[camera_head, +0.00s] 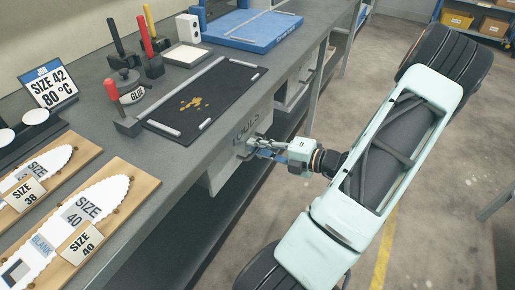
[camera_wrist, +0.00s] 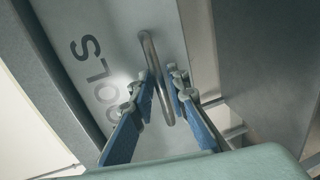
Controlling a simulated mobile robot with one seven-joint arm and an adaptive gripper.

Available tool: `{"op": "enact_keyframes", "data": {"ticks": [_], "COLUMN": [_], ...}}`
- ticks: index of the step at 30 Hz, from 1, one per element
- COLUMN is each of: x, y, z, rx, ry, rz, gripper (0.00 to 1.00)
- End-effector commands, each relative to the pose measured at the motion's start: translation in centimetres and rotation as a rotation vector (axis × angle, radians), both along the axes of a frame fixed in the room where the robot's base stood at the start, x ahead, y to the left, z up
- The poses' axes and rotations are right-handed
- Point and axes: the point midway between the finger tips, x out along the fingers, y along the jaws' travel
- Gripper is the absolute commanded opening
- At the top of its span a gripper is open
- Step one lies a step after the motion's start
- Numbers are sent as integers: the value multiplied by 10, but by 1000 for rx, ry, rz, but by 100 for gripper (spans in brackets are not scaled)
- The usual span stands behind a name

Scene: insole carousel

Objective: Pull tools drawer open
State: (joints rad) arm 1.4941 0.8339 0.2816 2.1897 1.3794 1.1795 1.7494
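The tools drawer (camera_head: 222,172) is a grey box under the workbench edge, with the word TOOLS on its front. In the wrist view the drawer front (camera_wrist: 110,28) fills the upper left and middle, and its metal bar handle (camera_wrist: 154,62) stands out from it. My gripper (camera_head: 257,147) is at the drawer front in the head view and hides most of the handle there. In the wrist view my gripper (camera_wrist: 163,84) has its two blue fingers apart, one on each side of the bar, with gaps showing. The drawer looks shut or nearly so.
The workbench (camera_head: 110,150) holds a black mat (camera_head: 205,105) with small yellow pieces, a blue board (camera_head: 252,30), a glue pot (camera_head: 130,92) and insole boards (camera_head: 95,225). A lower shelf (camera_head: 190,235) runs under the bench. Open floor lies to the right.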

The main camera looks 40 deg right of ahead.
Motion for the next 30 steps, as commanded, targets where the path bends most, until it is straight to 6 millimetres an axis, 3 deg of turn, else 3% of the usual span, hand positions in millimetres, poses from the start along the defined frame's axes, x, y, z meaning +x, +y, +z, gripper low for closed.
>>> {"op": "enact_keyframes", "data": {"ticks": [5, 9, 23, 30], "x": [0, 0, -2, -24], "y": [0, 0, -1, -11], "z": [0, 0, 1, 3], "rx": [0, 0, 0, 1], "ry": [0, 0, 0, 4], "rz": [0, 0, -1, -5], "gripper": [14, 0, 0, 0]}}
